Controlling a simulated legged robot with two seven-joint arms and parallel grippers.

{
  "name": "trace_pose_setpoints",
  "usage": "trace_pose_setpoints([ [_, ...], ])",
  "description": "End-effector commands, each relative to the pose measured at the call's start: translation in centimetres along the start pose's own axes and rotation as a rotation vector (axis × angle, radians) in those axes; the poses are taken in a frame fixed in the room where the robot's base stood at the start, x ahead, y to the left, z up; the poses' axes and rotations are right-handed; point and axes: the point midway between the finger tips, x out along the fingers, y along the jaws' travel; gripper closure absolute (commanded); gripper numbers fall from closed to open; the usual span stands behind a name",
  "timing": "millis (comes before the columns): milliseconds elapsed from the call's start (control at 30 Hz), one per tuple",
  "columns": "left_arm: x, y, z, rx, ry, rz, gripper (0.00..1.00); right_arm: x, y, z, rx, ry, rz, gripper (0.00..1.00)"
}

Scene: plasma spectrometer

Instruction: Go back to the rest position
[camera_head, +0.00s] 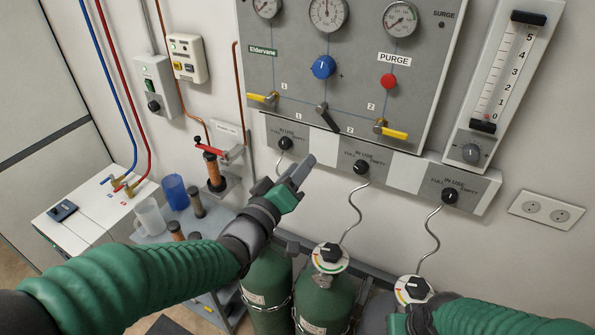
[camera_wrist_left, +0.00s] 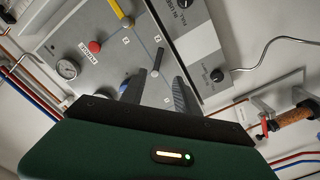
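My left gripper (camera_head: 303,162) reaches up and right from the green-sleeved left arm, in front of the label strip under the gauge panel. In the left wrist view its two fingers (camera_wrist_left: 158,92) stand apart with nothing between them, so it is open and empty. It looks clear of the panel. My right arm comes in at the lower right of the head view. Part of the right gripper's green body (camera_head: 399,323) shows at the bottom edge; its fingers are hidden or out of frame.
The gauge panel (camera_head: 345,75) has yellow-handled valves and blue and red knobs. Green gas cylinders (camera_head: 325,300) with regulators stand below it. A flowmeter (camera_head: 500,75) hangs at right. A trolley with a blue cup (camera_head: 175,192) and a red clamp (camera_head: 211,150) stand at left.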

Motion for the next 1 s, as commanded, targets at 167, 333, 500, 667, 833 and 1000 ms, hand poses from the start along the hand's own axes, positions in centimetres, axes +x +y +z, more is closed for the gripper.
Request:
trace_pose_setpoints([
  [167,-0.5,-0.1,0.0,-0.002,0.000,-0.002,0.63,0.0,0.0,0.0,0.000,0.000,0.000,1.00],
  [333,-0.5,-0.1,0.0,-0.001,0.000,-0.001,0.63,0.0,0.0,0.0,0.000,0.000,0.000,1.00],
  [500,-0.6,-0.2,0.1,0.004,-0.003,-0.009,0.63,0.0,0.0,0.0,0.000,0.000,0.000,1.00],
  [667,-2.2,-5.8,2.5,0.123,-0.116,-0.204,0.63,0.0,0.0,0.0,0.000,0.000,0.000,1.00],
  [833,-10.4,-16.7,7.8,0.340,-0.475,-0.585,0.63,0.0,0.0,0.0,0.000,0.000,0.000,1.00],
  [1000,-21.1,-21.7,12.3,0.418,-0.887,-0.785,0.63,0.0,0.0,0.0,0.000,0.000,0.000,1.00],
])
